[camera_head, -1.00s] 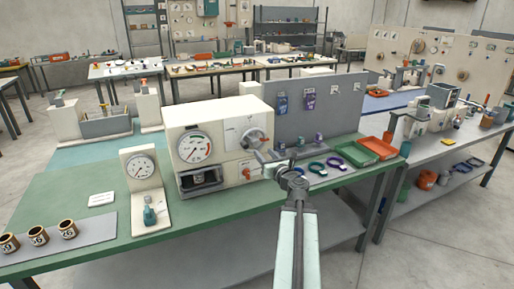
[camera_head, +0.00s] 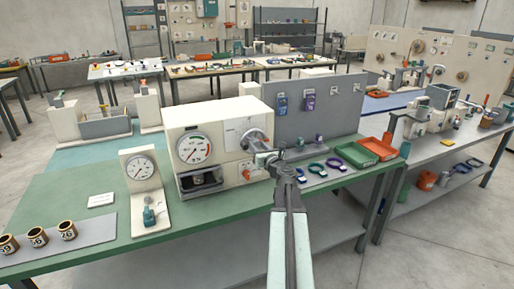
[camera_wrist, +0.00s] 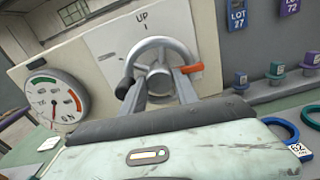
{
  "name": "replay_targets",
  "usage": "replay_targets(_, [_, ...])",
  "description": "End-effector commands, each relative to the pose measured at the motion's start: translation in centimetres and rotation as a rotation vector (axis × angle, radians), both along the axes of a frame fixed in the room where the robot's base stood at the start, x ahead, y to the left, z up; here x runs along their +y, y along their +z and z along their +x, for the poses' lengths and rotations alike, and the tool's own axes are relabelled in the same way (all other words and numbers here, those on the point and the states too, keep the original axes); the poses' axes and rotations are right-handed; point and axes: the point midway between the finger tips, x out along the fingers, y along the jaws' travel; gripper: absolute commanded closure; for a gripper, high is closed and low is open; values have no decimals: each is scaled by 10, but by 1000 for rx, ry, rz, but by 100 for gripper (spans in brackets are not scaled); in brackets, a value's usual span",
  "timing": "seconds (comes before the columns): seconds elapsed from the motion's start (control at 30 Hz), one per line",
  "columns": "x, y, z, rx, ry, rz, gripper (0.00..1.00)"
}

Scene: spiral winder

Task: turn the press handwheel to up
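The press handwheel (camera_head: 254,141) is a grey metal ring on the front of the cream press (camera_head: 212,118). In the wrist view the handwheel (camera_wrist: 163,44) is close ahead, below the "UP" mark (camera_wrist: 142,18) on a white plate. A dark knob (camera_wrist: 125,87) is at the wheel's lower left and an orange piece (camera_wrist: 190,69) at its right. My gripper (camera_head: 264,157) is just in front of the wheel. In the wrist view its two grey fingers (camera_wrist: 160,92) are spread apart below the hub, with nothing visibly gripped. I cannot tell whether they touch the wheel.
A dial gauge (camera_head: 194,147) is left of the wheel, and a red knob (camera_head: 246,174) is below it. A grey panel (camera_head: 340,98) stands to the right.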

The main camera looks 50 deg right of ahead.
Motion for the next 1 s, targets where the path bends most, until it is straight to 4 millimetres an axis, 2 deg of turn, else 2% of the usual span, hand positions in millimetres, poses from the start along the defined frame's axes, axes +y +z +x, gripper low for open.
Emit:
replay_targets(0.03, [0, 0, 0, 0, 0, 0, 81])
replay_targets(0.1, [0, 0, 0, 0, 1, 0, 100])
replay_targets(0.17, [5, 0, 1, 0, 3, 0, 100])
replay_targets(0.53, [3, 0, 2, 32, 6, -80, 100])
replay_targets(1.0, [3, 0, 3, 183, 6, -454, 100])
